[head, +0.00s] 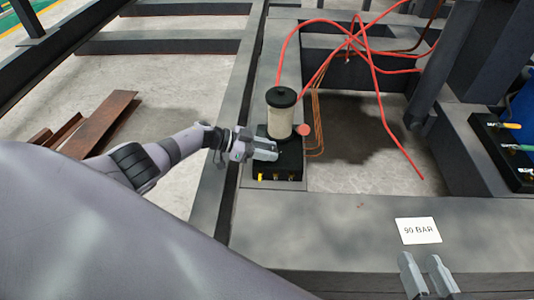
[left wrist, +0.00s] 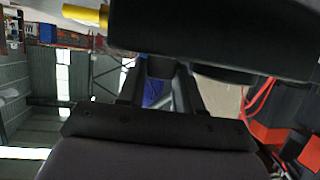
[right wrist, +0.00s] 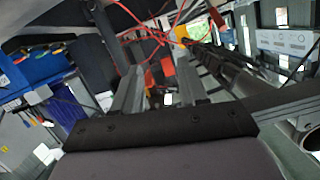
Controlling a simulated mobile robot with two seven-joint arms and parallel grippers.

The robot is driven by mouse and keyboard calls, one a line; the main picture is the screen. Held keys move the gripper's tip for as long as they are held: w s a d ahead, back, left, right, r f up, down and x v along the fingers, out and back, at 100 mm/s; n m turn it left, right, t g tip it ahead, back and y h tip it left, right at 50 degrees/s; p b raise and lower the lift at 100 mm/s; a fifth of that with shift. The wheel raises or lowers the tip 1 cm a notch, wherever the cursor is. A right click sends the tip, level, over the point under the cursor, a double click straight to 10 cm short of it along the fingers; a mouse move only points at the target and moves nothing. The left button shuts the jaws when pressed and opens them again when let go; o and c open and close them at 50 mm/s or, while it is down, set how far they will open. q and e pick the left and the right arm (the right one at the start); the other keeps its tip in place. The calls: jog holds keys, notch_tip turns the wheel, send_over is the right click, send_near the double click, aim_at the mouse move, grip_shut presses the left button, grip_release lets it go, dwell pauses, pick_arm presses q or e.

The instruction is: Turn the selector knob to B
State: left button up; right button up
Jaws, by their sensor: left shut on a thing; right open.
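A black pump block (head: 292,172) sits on the grey beam, with a pale cylinder (head: 281,118) with a black cap on top and brass fittings along its front. My left gripper (head: 266,151) reaches in from the left over the block's top, just in front of the cylinder. In the left wrist view its fingers (left wrist: 158,85) are shut on a small dark piece under the black body, which I take to be the selector knob (left wrist: 160,68). The knob's pointer and letter marks are hidden. My right gripper (head: 428,275) is open and empty at the lower right.
A red round part (head: 303,130) sticks out beside the cylinder. Red hoses (head: 375,90) loop behind it. A white card reading 90 BAR (head: 418,231) lies on the front beam. Another black block with coloured handles (head: 505,145) stands at the right.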

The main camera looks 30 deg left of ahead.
dwell(0.3)
pick_arm(q)
jog(key=o, duration=1)
jog(key=shift+d, duration=0.1)
jog(key=shift+s+a+r, duration=0.1)
jog(key=shift+a+r, duration=0.05)
jog(key=shift+a, duration=0.05)
jog(key=p+v, duration=0.3)
jog(key=v, duration=0.3)
jog(key=shift+s+a+r, duration=0.1)
jog(key=shift+s+a, duration=0.05)
jog(key=shift+a, duration=0.15)
pick_arm(e)
jog(key=shift+w+a+r+m+g+y, duration=0.15)
jog(key=shift+a+m+g+y, duration=0.35)
jog(key=shift+a, duration=0.5)
